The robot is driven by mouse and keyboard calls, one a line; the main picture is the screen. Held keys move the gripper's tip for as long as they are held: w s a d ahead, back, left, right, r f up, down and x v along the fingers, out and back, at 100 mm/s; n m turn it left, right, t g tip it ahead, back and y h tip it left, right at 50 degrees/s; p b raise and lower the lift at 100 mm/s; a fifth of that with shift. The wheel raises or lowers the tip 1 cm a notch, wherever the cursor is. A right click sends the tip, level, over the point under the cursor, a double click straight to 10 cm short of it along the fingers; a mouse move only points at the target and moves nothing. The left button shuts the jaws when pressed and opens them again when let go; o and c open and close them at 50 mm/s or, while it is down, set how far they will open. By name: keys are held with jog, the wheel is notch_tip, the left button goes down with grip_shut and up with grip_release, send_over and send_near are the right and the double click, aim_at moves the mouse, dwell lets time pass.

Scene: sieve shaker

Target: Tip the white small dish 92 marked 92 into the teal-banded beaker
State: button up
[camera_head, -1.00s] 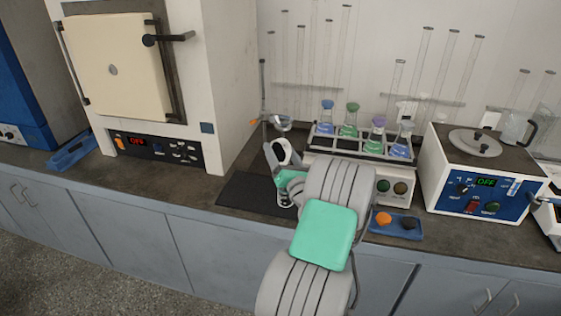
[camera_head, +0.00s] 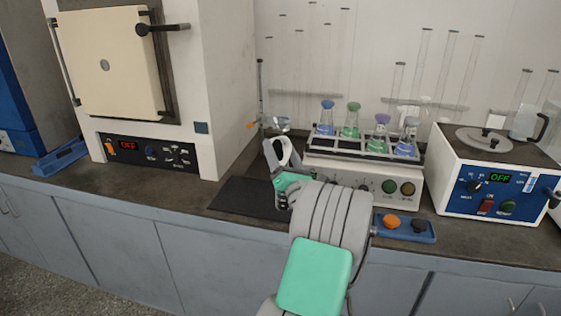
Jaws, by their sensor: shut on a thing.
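My gripper (camera_head: 277,137) is at the far end of my arm, above the back of the dark mat, just left of the shaker. It is shut on a small pale, shiny round thing (camera_head: 278,124), which I take to be the white small dish 92. The marking is too small to read, and I cannot tell its tilt or contents. The teal-banded beaker cannot be made out; my gripper and arm hide part of the bench there.
A stand rod (camera_head: 260,90) with an orange knob rises beside my gripper. The shaker (camera_head: 368,178) to the right carries several flasks. A blue tray (camera_head: 428,236) lies in front of it. A dark mat (camera_head: 238,197) lies left of my arm. A white oven (camera_head: 215,80) stands left, a bath (camera_head: 505,190) right.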

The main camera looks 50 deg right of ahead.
jog(key=shift+s+a+f+m+t+h+b, duration=0.15)
jog(key=shift+m+h+b, duration=0.2)
jog(key=shift+b, duration=1.25)
jog(key=shift+s+d+f+m+t+h+b, duration=0.15)
jog(key=shift+h+b, duration=0.3)
jog(key=shift+b, duration=1.15)
jog(key=shift+s+a+f+m+t+h+b, duration=0.2)
jog(key=shift+h+b, duration=0.2)
jog(key=shift+b, duration=1.2)
jog(key=m+h+b, duration=0.1)
jog(key=b, duration=0.2)
jog(key=shift+s+t+b, duration=0.25)
jog(key=shift+t+b, duration=0.15)
